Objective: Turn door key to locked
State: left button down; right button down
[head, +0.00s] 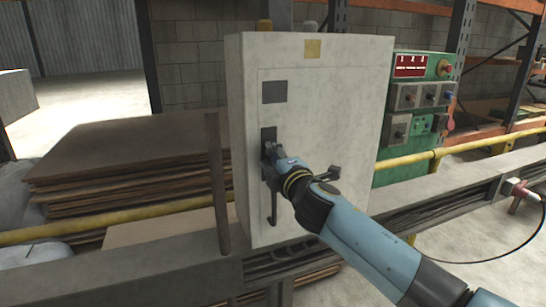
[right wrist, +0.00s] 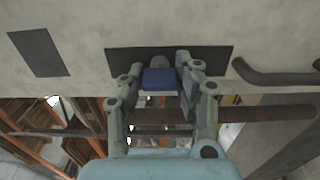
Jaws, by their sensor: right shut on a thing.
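The right arm reaches a pale grey cabinet (head: 325,110) in the head view. My right gripper (head: 269,151) is at the dark lock plate (head: 267,133) on the left part of its door. In the right wrist view the gripper (right wrist: 160,82) is shut on the blue key (right wrist: 159,78), with a finger on each side of it. The key stands at a round grey lock cylinder on the dark plate (right wrist: 211,58). In the head view the fingers hide the key. I cannot tell its turn angle for sure. My left gripper is out of view.
A dark door handle (head: 273,208) hangs just below the lock plate and shows in the wrist view (right wrist: 275,76) beside the gripper. A green control panel (head: 412,120) stands to the right. Stacked brown sheets (head: 120,160) lie to the left, and a yellow rail (head: 120,219) runs past.

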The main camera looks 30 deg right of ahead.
jog(key=c, duration=0.9)
grip_release()
jog(key=v, duration=1.2)
jog(key=shift+f, duration=0.1)
